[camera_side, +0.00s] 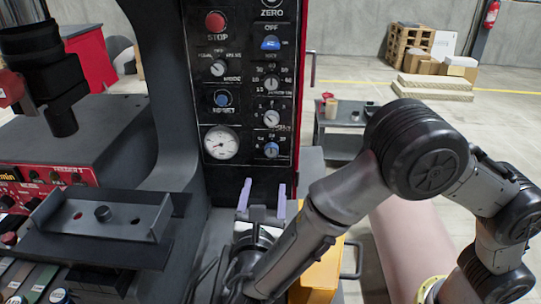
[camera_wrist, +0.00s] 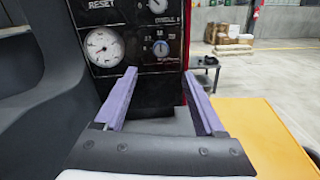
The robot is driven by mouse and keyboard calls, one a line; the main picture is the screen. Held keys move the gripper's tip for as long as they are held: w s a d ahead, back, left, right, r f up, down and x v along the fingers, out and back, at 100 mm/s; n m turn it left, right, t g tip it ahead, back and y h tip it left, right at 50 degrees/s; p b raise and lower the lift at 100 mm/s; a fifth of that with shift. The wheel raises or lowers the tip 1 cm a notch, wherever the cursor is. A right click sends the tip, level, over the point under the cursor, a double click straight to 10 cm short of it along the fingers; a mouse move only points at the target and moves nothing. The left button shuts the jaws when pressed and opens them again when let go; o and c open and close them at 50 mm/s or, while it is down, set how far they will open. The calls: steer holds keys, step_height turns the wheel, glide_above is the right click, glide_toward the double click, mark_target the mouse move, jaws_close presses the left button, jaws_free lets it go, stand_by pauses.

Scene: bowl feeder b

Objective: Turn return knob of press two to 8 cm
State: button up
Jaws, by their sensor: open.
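The black control panel (camera_side: 245,172) of a press stands upright in front of my gripper (camera_side: 263,192). The small labels are too blurred to tell surely which is the return knob. My gripper (camera_wrist: 160,75) is open and empty, its purple fingers apart, below the lowest knob and not visibly touching the panel.
The panel also bears a red stop button (camera_side: 215,21), a blue reset button (camera_side: 222,98) and a round gauge (camera_side: 221,142). A grey metal tray (camera_side: 100,220) lies at left. A yellow box (camera_wrist: 262,130) stands at right of my gripper.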

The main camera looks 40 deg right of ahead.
mark_target(271, 152)
steer(key=x, duration=1.3)
jaws_close()
